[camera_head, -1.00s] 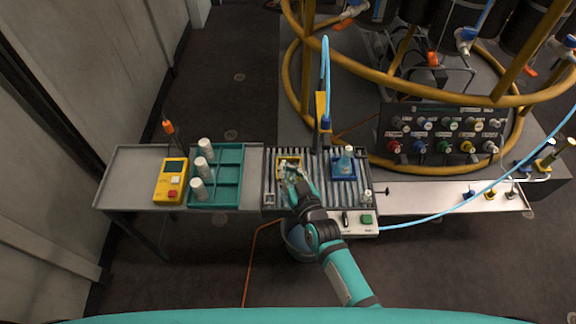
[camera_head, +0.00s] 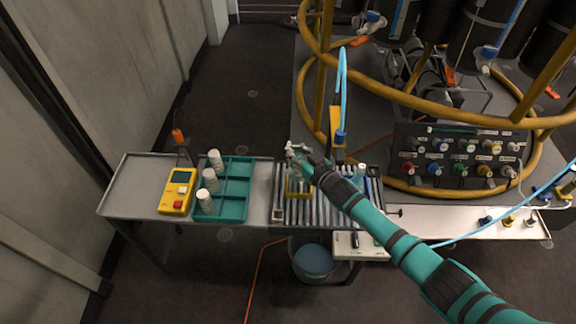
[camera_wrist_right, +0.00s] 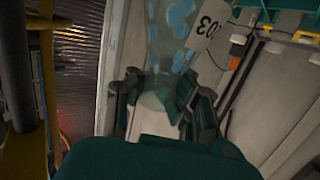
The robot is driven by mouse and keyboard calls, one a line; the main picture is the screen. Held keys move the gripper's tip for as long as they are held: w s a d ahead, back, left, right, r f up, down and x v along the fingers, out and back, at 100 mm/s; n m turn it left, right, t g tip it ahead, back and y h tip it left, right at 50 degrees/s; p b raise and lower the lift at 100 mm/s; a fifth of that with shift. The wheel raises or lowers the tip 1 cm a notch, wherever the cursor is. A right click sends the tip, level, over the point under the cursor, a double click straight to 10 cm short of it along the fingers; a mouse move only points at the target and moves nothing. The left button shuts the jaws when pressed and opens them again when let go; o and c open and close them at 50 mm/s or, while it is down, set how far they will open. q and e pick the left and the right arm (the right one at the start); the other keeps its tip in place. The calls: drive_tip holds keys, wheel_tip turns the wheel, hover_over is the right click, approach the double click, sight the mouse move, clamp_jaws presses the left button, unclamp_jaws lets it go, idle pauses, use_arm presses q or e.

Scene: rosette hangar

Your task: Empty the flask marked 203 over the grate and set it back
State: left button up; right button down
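My right gripper (camera_head: 304,161) is shut on a clear glass flask (camera_head: 295,168), holding it above the yellow square holder (camera_head: 299,194) on the slatted grate (camera_head: 300,214). In the right wrist view, the fingers (camera_wrist_right: 158,103) close around the narrow part of the flask (camera_wrist_right: 168,45). Its white label (camera_wrist_right: 208,36) reads 203, and blue patches show in the glass. I cannot tell how much liquid it holds. The blue holder with another flask, seen earlier on the grate, is now hidden behind my arm. My left gripper is not in view.
A teal tray (camera_head: 237,189) with several white bottles and a yellow device (camera_head: 177,190) stand left of the grate. A blue bucket (camera_head: 315,260) is below. The yellow-railed rig and knob panel (camera_head: 460,157) stand at the right; a blue hose (camera_head: 342,90) hangs behind the grate.

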drive_tip(key=shift+w+d+f, duration=0.1)
drive_tip(key=shift+w+d, duration=0.2)
drive_tip(key=shift+w, duration=0.1)
drive_tip(key=shift+f+b, duration=1.6)
drive_tip(key=shift+b, duration=0.05)
drive_tip(key=shift+f, duration=0.1)
drive_tip(key=shift+f, duration=0.25)
drive_tip(key=shift+s, duration=0.1)
drive_tip(key=shift+f+b, duration=1)
drive_tip(key=shift+b, duration=0.15)
drive_tip(key=shift+f+b, duration=0.35)
drive_tip(key=shift+f, duration=0.25)
drive_tip(key=shift+f+b, duration=0.1)
drive_tip(key=shift+b, duration=0.2)
